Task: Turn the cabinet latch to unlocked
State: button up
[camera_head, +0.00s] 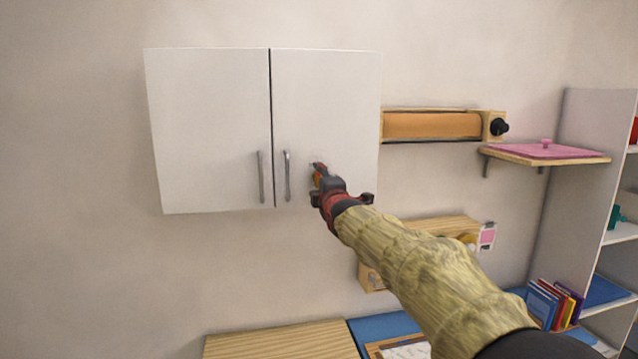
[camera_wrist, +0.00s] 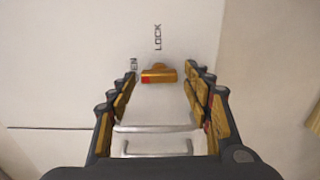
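The cabinet latch is a small golden-orange knob (camera_wrist: 160,75) with a red mark at its left end in the wrist view. It lies between the fingertips of my gripper (camera_wrist: 161,73), which is open with visible gaps on both sides. The word LOCK shows above the latch; a second word, ending in "EN", is partly hidden by the left finger. In the head view my gripper (camera_head: 318,170) is at the right door of the white cabinet (camera_head: 330,90), and it hides the latch there.
Two bar handles (camera_head: 287,175) stand left of my gripper, beside the gap between the closed doors. An orange roll on a wooden holder (camera_head: 495,126) and a shelf with a pink lid (camera_head: 545,152) are to the right. A wooden box (camera_head: 372,278) is below.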

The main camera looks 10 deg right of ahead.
jog(key=shift+o, duration=0.3)
jog(key=s, duration=1.2)
jog(key=s+f+m+g, duration=0.3)
jog(key=s+f+m, duration=0.15)
jog(key=f, duration=0.55)
jog(key=s+f+m+g, duration=0.4)
jog(key=f+m, duration=0.1)
jog(key=f, duration=0.4)
jog(key=s+f+m+g+b, duration=0.1)
jog(key=s+f, duration=0.4)
jog(key=s, duration=0.6)
jog(key=s+f+m+g+b, duration=0.2)
jog(key=s+f+m, duration=0.2)
jog(key=s, duration=0.7)
jog(key=s+f+m+g+b, duration=0.2)
jog(key=s+f, duration=0.5)
jog(key=s, duration=0.4)
jog(key=shift+f+m+b, duration=0.3)
jog(key=shift+m+b, duration=0.05)
jog(key=shift+m, duration=0.5)
